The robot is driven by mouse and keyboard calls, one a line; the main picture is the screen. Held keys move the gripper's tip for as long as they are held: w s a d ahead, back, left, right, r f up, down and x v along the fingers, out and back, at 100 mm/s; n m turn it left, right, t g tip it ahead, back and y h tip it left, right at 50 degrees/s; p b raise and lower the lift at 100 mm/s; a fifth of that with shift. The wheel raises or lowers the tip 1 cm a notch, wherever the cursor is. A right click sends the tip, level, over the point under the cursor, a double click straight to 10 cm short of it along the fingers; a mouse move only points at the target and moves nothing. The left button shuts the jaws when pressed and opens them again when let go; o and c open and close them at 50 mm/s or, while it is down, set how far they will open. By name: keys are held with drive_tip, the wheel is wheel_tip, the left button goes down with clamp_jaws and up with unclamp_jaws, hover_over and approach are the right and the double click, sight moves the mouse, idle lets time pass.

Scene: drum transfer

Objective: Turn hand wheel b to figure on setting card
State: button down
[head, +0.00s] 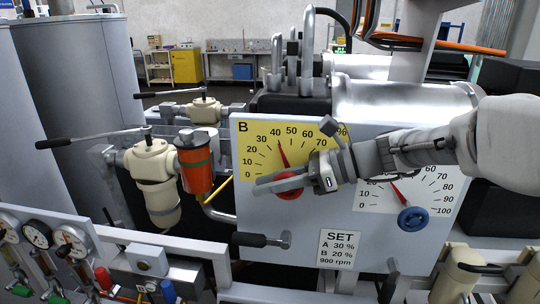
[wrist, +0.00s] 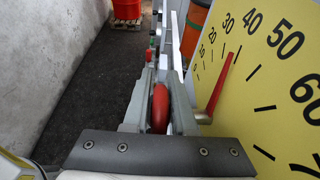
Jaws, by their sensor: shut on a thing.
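Hand wheel B (head: 291,193) is red and sits low on the yellow dial marked B (head: 252,150). In the wrist view the red wheel (wrist: 160,108) is edge-on between the two fingers of my gripper (wrist: 163,80). My gripper (head: 266,184) is shut on it, coming from the right and hiding part of the wheel and dial. The red needle (head: 283,152) of dial B points at about 40; the needle (wrist: 220,82) also shows in the wrist view. The setting card (head: 340,249) reads A 30 %, B 20 %, 900 rpm.
A blue hand wheel (head: 413,220) sits on a white dial (head: 440,192), partly behind my arm. An orange cylinder (head: 195,165) and cream valve (head: 152,170) stand left of the panel. A black-handled lever (head: 258,240) juts out below dial B.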

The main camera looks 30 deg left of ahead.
drive_tip(key=shift+w+d+f+t+h+p, duration=0.1)
drive_tip(key=shift+f+t+h+p, duration=0.3)
drive_tip(key=shift+h+p, duration=1.2)
drive_tip(key=shift+d+f+t+h+p, duration=0.1)
drive_tip(key=shift+f+t+h+p, duration=0.5)
drive_tip(key=shift+p, duration=1.75)
drive_tip(key=shift+w+d+f+t+h+p, duration=0.1)
drive_tip(key=shift+t+h+p, duration=0.1)
drive_tip(key=shift+h+p, duration=1.5)
drive_tip(key=c, duration=0.7)
unclamp_jaws()
drive_tip(key=shift+s, duration=0.1)
drive_tip(key=b+v, duration=0.1)
drive_tip(key=v, duration=1.6)
drive_tip(key=shift+d+r, duration=0.1)
drive_tip(key=shift+d, duration=0.2)
